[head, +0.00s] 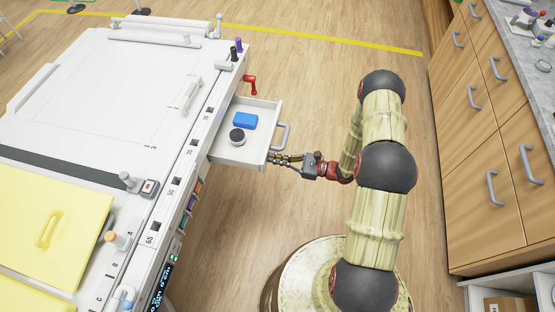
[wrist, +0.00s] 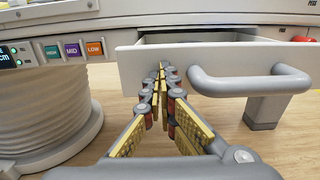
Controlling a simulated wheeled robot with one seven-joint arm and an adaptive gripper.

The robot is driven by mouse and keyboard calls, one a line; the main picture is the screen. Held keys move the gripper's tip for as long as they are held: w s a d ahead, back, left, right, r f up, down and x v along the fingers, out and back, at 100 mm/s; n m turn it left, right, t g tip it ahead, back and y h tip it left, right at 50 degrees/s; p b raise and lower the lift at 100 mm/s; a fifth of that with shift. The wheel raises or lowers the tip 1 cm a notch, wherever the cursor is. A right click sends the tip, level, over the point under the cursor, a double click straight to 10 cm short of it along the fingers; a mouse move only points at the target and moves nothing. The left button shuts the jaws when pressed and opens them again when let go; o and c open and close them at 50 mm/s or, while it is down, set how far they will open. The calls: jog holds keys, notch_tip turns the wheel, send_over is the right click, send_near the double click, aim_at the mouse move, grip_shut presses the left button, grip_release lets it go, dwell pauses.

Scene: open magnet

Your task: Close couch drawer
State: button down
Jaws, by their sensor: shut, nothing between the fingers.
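The couch drawer (head: 255,105) is a white drawer standing open from the side of the white couch (head: 120,80). It holds a blue block (head: 245,121) and a small round black-and-white item (head: 237,136). Its grey handle (head: 284,136) is on the front; the handle also shows at the right in the wrist view (wrist: 250,84). My gripper (head: 274,158) is shut and empty, with its tips at the drawer front (wrist: 128,68), to the left of the handle in the wrist view. I cannot tell whether the tips touch the front.
A red lever (head: 251,84) sticks out beyond the drawer. Coloured buttons (wrist: 73,50) and a pale ribbed column (wrist: 60,120) are to the left in the wrist view. Wooden cabinets (head: 490,110) stand at the right. The floor (head: 310,80) between is clear.

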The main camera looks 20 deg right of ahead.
aim_at(256, 159)
jog(key=b+x, duration=0.1)
jog(key=x, duration=1.9)
jog(key=shift+w+a, duration=0.15)
jog(key=shift+a, duration=0.2)
jog(key=shift+w+a, duration=0.25)
jog(key=shift+a, duration=0.1)
jog(key=shift+r, duration=0.1)
jog(key=shift+d, duration=0.25)
jog(key=p+v, duration=0.1)
jog(key=v, duration=1.2)
jog(key=shift+s+d+p, duration=0.2)
jog(key=shift+s+p, duration=0.05)
jog(key=shift+p, duration=0.1)
jog(key=shift+d, duration=0.1)
